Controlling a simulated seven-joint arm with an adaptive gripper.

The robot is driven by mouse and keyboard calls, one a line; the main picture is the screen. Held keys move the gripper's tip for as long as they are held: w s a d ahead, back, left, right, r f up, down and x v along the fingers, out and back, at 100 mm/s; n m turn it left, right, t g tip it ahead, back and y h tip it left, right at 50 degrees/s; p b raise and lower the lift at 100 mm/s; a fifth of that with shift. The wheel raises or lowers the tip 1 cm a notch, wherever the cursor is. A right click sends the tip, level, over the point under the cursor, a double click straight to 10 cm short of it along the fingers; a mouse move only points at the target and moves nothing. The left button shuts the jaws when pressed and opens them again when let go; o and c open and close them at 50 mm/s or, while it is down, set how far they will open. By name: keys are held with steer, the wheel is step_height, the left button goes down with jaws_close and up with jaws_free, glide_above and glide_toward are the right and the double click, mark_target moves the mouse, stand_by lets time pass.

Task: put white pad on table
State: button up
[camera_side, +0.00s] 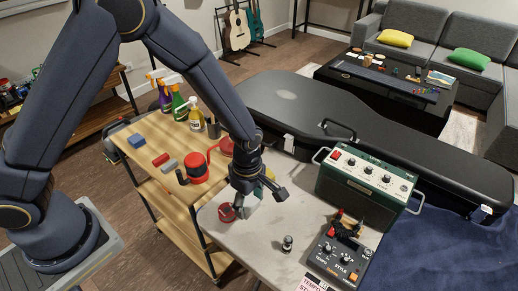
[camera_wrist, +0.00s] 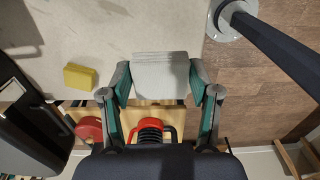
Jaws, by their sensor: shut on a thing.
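The white pad (camera_wrist: 160,76) is held between the two fingers of my gripper (camera_wrist: 160,84) in the wrist view. In the side view my gripper (camera_side: 258,194) is low over the near left part of the pale table (camera_side: 290,212), and the pad (camera_side: 249,205) shows partly behind its fingers. I cannot tell whether the pad touches the table. The table top also shows in the wrist view (camera_wrist: 120,30).
A yellow block (camera_wrist: 80,77) lies on the table beside my gripper. A red round item (camera_side: 227,211) is at the near left edge. A green amplifier (camera_side: 365,180), a pedal (camera_side: 340,255) and a black guitar case (camera_side: 300,105) stand right and behind. A wooden cart (camera_side: 150,205) adjoins on the left.

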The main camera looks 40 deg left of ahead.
glide_above(273, 218)
step_height(273, 218, down, 7)
steer(key=shift+s+r, duration=0.1)
steer(key=shift+s, duration=0.05)
steer(key=shift+w+f, duration=0.2)
steer(key=shift+f, duration=1.55)
steer(key=shift+f, duration=0.2)
steer(key=o, duration=0.9)
